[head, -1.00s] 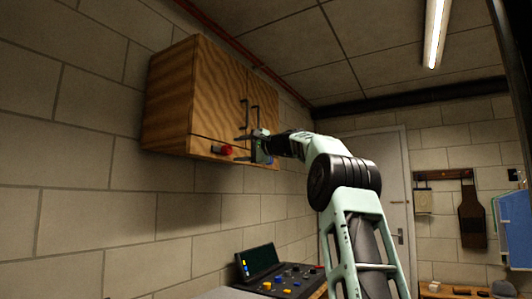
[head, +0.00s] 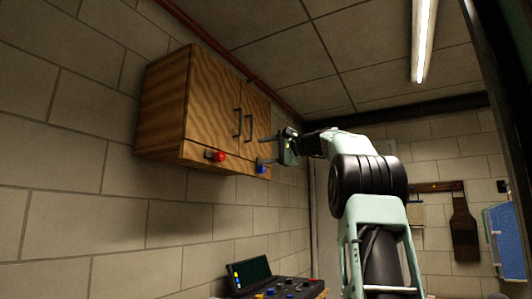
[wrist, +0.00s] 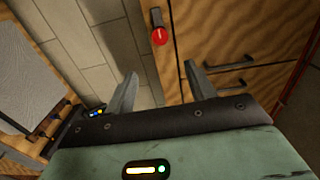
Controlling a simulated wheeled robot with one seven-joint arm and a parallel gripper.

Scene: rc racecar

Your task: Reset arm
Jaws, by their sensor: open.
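My gripper (head: 264,151) is open and empty in the head view, in front of the right end of the wooden wall cabinet (head: 212,103). Its two fingers point left toward the cabinet, and a gap shows between them. My arm reaches up to it from the lower right. In the wrist view my gripper (wrist: 160,74) has its fingers spread, with nothing between them. The cabinet doors, with dark handles (wrist: 232,65), lie beyond the fingers there.
A red knob (head: 216,156) and a blue knob (head: 261,168) sit at the cabinet's lower edge. A console with a dark screen (head: 250,271) and several coloured buttons stands below. A ceiling lamp (head: 424,38) hangs at upper right. Open air lies below the cabinet.

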